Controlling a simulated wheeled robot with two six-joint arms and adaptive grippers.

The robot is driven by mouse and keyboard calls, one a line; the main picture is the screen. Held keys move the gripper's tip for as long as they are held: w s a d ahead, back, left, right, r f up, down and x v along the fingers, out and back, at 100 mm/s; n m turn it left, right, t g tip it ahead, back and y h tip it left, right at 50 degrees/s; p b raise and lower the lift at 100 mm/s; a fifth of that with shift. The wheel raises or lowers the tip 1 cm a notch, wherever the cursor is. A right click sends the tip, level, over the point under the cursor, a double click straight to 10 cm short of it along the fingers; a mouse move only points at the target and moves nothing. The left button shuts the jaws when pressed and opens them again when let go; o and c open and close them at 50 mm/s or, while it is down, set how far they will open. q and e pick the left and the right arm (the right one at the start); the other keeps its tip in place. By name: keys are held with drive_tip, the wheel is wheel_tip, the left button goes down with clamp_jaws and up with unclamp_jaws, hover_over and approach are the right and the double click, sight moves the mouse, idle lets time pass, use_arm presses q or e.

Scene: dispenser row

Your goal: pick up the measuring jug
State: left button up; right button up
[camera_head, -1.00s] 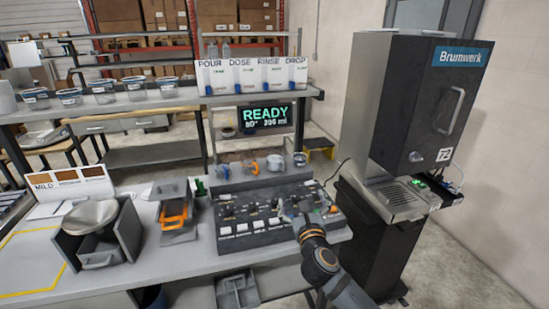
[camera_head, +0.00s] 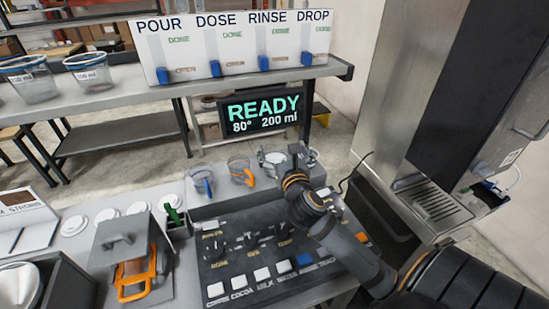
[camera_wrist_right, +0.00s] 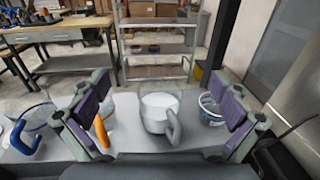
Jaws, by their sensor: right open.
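A clear jug with a grey handle (camera_wrist_right: 158,112) stands on the grey ledge behind the control panel, handle towards me. It also shows in the head view (camera_head: 270,160), just left of my right gripper. My right gripper (camera_head: 298,158) is over the ledge's front. Its fingers are open in the right wrist view (camera_wrist_right: 162,108), with the grey-handled jug between and beyond them; I see no contact. An orange-handled jug (camera_head: 240,172) and a blue-handled jug (camera_head: 202,182) stand to its left. Another clear vessel (camera_wrist_right: 211,106) stands to its right. My left gripper is not in view.
The control panel (camera_head: 270,240) with knobs and buttons lies before the ledge. A READY display (camera_head: 262,108) stands behind it. A large dispensing machine (camera_head: 440,110) stands close on the right. An orange-handled holder (camera_head: 135,275) and white lids (camera_head: 105,214) are on the left.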

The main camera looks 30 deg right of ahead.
drive_tip(key=f, duration=0.1)
drive_tip(key=b, duration=0.1)
approach(276, 153)
drive_tip(key=r, duration=0.1)
drive_tip(key=a+r, duration=0.1)
drive_tip(key=r, duration=0.1)
drive_tip(key=shift+a+r, duration=0.1)
drive_tip(key=shift+r, duration=0.1)
drive_tip(key=p+x, duration=0.1)
drive_tip(key=x, duration=0.4)
drive_tip(key=shift+w, duration=0.45)
drive_tip(key=shift+s, duration=0.1)
drive_tip(key=shift+c, duration=0.5)
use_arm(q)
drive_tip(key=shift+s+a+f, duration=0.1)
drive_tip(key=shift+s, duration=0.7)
use_arm(e)
drive_tip(key=c, duration=1.4)
drive_tip(key=shift+r, duration=0.1)
